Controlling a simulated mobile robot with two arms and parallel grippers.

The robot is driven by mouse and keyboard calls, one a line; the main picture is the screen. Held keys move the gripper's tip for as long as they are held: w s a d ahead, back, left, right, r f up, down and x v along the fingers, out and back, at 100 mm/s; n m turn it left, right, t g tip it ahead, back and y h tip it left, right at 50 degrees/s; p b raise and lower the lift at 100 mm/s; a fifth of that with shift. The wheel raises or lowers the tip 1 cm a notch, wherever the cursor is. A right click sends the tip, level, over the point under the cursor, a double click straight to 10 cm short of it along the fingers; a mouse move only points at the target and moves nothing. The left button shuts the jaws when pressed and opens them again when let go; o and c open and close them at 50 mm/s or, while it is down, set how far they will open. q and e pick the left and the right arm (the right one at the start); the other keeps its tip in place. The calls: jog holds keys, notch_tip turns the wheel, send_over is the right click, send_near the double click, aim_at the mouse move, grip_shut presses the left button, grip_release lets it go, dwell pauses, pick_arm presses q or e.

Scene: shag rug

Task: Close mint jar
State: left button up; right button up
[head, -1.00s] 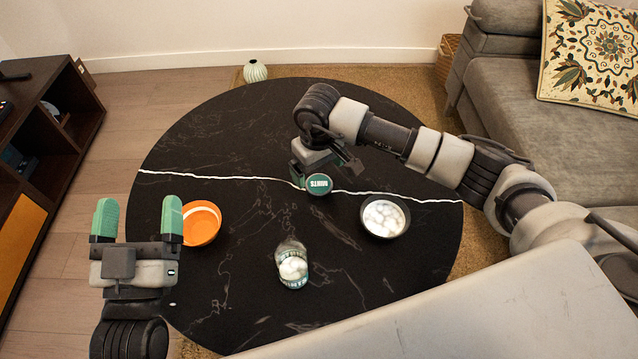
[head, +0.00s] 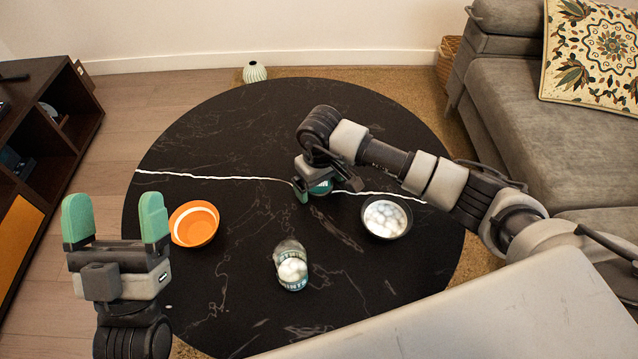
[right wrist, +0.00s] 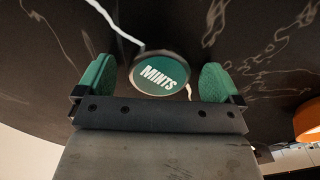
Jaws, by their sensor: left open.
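The mint jar (head: 291,270) is a clear jar with white mints and a teal label, on the black table in front of me. Its top is uncovered. The round green lid (head: 321,187), marked MINTS, lies on the table behind the jar; it also shows in the right wrist view (right wrist: 160,75). My right gripper (head: 326,184) is over the lid, partly hiding it. In the right wrist view its green fingers (right wrist: 158,80) stand apart on either side of the lid, with gaps. My left gripper (head: 115,218) is open and empty at the left.
The round black table (head: 240,130) holds an orange bowl (head: 196,224) left of the jar and a dark bowl (head: 381,230) of white pieces to its right. The table between jar and lid is clear. A grey sofa (head: 510,110) stands at the right.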

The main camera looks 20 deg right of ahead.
aim_at(323, 184)
pick_arm(q)
jog(key=shift+r, duration=0.1)
pick_arm(e)
jog(key=c, duration=1)
jog(key=shift+r, duration=0.15)
jog(key=shift+r, duration=0.2)
jog(key=r, duration=0.1)
jog(key=r+p, duration=0.1)
jog(key=r, duration=0.2)
jog(key=shift+d+p, duration=0.35)
jog(key=shift+p, duration=0.05)
pick_arm(q)
notch_tip(323, 184, down, 11)
jog(key=w+a+g+y+p, duration=0.1)
jog(key=w+g+y+p, duration=0.1)
jog(key=g, duration=0.8)
jog(key=shift+w+a+g+y, duration=0.15)
jog(key=shift+w+g+y, duration=0.2)
jog(key=shift+y, duration=0.55)
pick_arm(e)
jog(key=shift+s+d+r, duration=0.5)
jog(key=shift+d+r, duration=0.55)
jog(key=shift+d, duration=0.7)
jog(key=shift+s+d+r, duration=0.5)
jog(key=shift+d+r, duration=0.55)
jog(key=shift+d, duration=0.7)
jog(key=shift+s+d+r, duration=0.5)
jog(key=shift+d+r, duration=0.55)
jog(key=shift+d, duration=0.7)
